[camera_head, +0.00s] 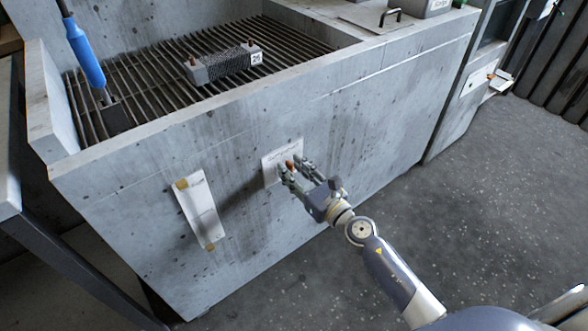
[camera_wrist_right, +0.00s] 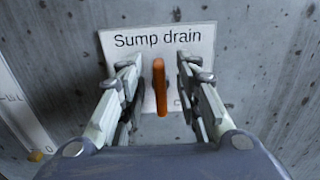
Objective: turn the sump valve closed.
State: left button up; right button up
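The sump valve has an orange-brown handle (camera_head: 289,165) in front of a white label plate (camera_head: 268,172) on the front wall of the concrete basin. In the right wrist view the handle (camera_wrist_right: 159,87) stands upright below the words "Sump drain" on the plate (camera_wrist_right: 120,42). My right gripper (camera_head: 294,165) is open, with its fingers on either side of the handle. In the right wrist view a gap shows between each finger of the gripper (camera_wrist_right: 157,75) and the handle. My left gripper is not in view.
The concrete basin (camera_head: 130,180) has a slatted grate (camera_head: 150,85) on top. A grey block (camera_head: 222,65) marked with a number and a blue-handled tool (camera_head: 85,58) are on it. A paper strip (camera_head: 202,210) is taped left of the valve. Open floor (camera_head: 480,190) lies to the right.

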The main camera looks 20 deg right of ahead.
grip_shut()
jog(key=shift+m, duration=0.8)
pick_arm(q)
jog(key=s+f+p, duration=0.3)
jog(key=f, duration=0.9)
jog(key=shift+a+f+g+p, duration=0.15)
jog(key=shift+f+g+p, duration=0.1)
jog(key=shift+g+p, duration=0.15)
pick_arm(e)
jog(key=shift+w+d+f+m, duration=0.1)
jog(key=shift+d+f+m, duration=0.2)
jog(key=shift+m, duration=2.45)
jog(key=shift+w+d+f+m, duration=0.1)
jog(key=shift+d+f+m, duration=0.15)
jog(key=shift+m, duration=2.55)
jog(key=shift+w+d+f+m, duration=0.1)
jog(key=shift+d+f+m, duration=0.2)
jog(key=shift+m, duration=2.45)
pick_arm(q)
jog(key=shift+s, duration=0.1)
